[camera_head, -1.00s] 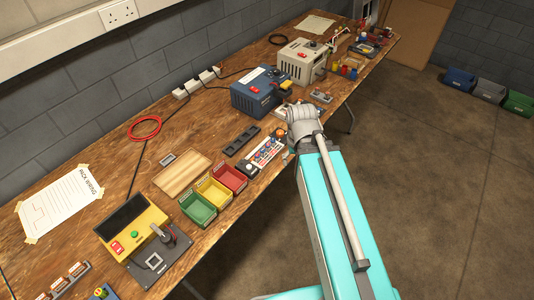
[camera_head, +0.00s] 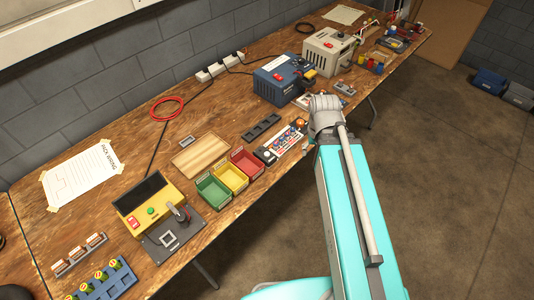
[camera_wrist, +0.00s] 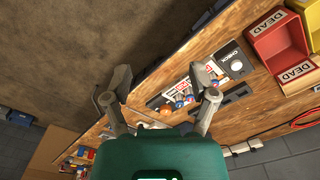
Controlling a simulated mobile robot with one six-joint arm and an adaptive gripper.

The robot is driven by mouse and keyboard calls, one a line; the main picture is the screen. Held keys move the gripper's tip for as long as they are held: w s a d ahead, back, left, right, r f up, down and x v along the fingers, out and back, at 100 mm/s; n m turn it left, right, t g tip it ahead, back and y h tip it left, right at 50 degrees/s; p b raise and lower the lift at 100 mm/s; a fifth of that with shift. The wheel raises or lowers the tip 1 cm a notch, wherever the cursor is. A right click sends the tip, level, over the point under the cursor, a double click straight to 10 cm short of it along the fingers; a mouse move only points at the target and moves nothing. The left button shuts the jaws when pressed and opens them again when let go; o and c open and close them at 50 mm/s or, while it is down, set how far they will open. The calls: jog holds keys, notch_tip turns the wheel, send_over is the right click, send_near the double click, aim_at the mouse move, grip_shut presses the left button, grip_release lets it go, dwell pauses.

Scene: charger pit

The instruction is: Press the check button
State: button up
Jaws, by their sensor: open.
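The panel labelled CHECK (camera_wrist: 234,58) shows in the wrist view, right of centre, with a pale round button (camera_wrist: 236,66) on its dark face. It sits at the end of a white board (camera_wrist: 172,101) holding several small red and blue cells. In the head view the same board (camera_head: 283,142) lies near the bench's front edge, with the pale button (camera_head: 266,153) at its near end. My gripper (camera_wrist: 158,86) is open and empty. In the wrist view its right finger overlaps the board, and the button lies beyond that finger, apart from it.
A red bin marked DEAD (camera_wrist: 281,45) stands beside the check panel, with yellow (camera_head: 229,177) and green (camera_head: 213,192) bins along the bench. A dark slotted tray (camera_head: 261,128) lies behind the board. A blue charger box (camera_head: 283,80) stands farther along. Floor in front is clear.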

grip_shut()
dwell(1.3)
